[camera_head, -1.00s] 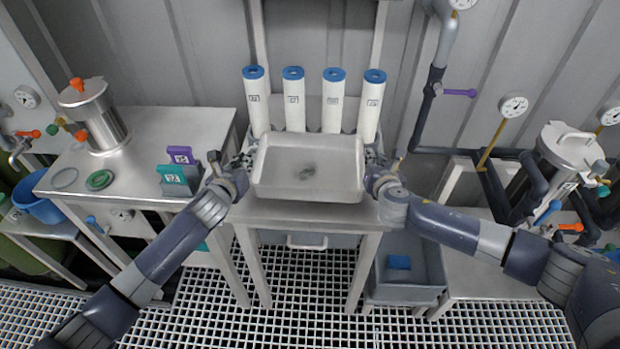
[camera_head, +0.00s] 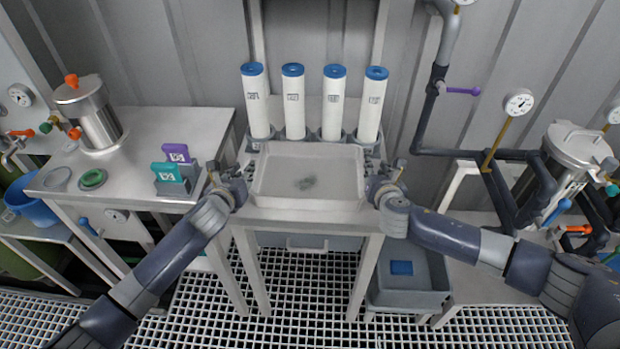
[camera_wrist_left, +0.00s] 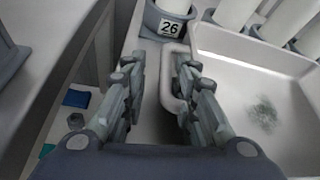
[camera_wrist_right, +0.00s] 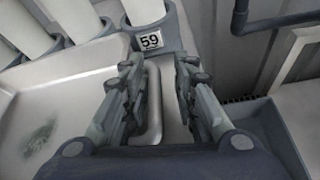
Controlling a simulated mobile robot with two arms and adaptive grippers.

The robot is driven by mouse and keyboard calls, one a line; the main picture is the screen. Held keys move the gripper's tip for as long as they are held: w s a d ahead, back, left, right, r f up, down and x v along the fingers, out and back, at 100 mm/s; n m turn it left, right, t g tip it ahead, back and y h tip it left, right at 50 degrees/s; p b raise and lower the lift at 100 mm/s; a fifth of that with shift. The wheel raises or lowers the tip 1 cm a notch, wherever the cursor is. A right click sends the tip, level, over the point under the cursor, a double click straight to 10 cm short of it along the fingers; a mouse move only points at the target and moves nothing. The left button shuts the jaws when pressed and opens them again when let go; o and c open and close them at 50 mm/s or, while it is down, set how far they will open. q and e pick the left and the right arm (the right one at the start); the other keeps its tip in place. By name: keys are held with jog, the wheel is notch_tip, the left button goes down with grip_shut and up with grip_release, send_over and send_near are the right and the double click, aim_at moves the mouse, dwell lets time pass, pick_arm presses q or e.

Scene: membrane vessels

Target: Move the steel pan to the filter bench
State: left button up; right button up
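The steel pan (camera_head: 307,200) is a shallow rectangular tray with a greenish-grey smudge on its floor. It rests level on the filter bench (camera_head: 368,216), in front of the white filter cartridges. My left gripper (camera_head: 232,174) is at the pan's left handle. In the left wrist view the fingers (camera_wrist_left: 157,85) are spread, with the handle (camera_wrist_left: 171,82) between them, near the right finger. My right gripper (camera_head: 380,176) is at the right handle. In the right wrist view its fingers (camera_wrist_right: 160,85) are spread around the handle (camera_wrist_right: 154,105), with gaps.
Several blue-capped cartridges (camera_head: 294,105) stand in holders behind the pan. The left table (camera_head: 140,140) bears a steel canister (camera_head: 92,115), a green ring and purple and green tags (camera_head: 168,172). A grey bin (camera_head: 408,272) stands low at the right. Pipes and gauges line the right wall.

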pick_arm(q)
jog(key=shift+d+r, duration=0.15)
jog(key=shift+d, duration=0.2)
pick_arm(e)
jog(key=shift+a+r, duration=0.1)
jog(key=shift+a, duration=0.35)
